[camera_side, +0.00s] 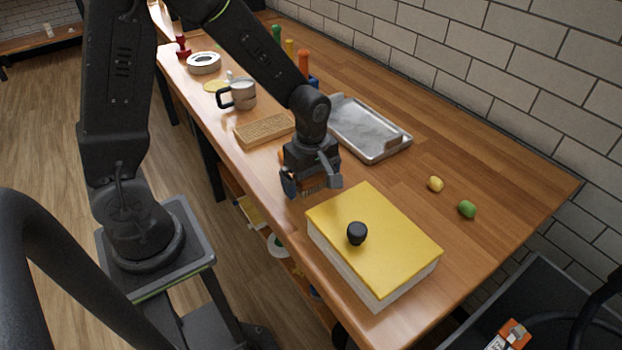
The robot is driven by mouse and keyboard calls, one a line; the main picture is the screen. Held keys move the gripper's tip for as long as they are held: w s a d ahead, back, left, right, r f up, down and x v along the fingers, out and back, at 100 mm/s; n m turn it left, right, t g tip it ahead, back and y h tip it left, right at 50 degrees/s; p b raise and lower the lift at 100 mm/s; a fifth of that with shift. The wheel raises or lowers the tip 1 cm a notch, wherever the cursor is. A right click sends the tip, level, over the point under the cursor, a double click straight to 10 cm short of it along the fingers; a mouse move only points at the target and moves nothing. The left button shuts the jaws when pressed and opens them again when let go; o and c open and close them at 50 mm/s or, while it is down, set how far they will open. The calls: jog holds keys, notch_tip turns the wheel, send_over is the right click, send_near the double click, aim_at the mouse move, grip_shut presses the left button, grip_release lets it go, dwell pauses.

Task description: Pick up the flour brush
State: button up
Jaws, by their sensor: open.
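My gripper (311,184) is open and points down over the near edge of the wooden table, just left of the yellow-topped book. A brownish-orange thing with a bristle-like edge (314,186) shows between its fingers; it looks like the flour brush. Most of it is hidden by my gripper, and a bit of orange shows at the gripper's left side. I cannot tell whether the fingers touch it.
A thick yellow book (385,232) with a black knob-like thing (357,233) on top stands close at right. A tan textured block (264,130), a mug (242,95) and a metal tray (372,130) lie behind. Yellow (435,184) and green (467,209) pieces lie at right.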

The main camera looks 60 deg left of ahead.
jog(key=shift+f, duration=0.1)
jog(key=c, duration=1)
jog(key=shift+o, duration=0.2)
jog(key=shift+r, duration=0.4)
jog(key=r, duration=0.4)
jog(key=shift+a, duration=0.3)
jog(key=s+a+r, duration=0.4)
jog(key=a+r, duration=0.2)
jog(key=a, duration=0.4)
jog(key=shift+s+r, duration=0.15)
jog(key=shift+s, duration=0.25)
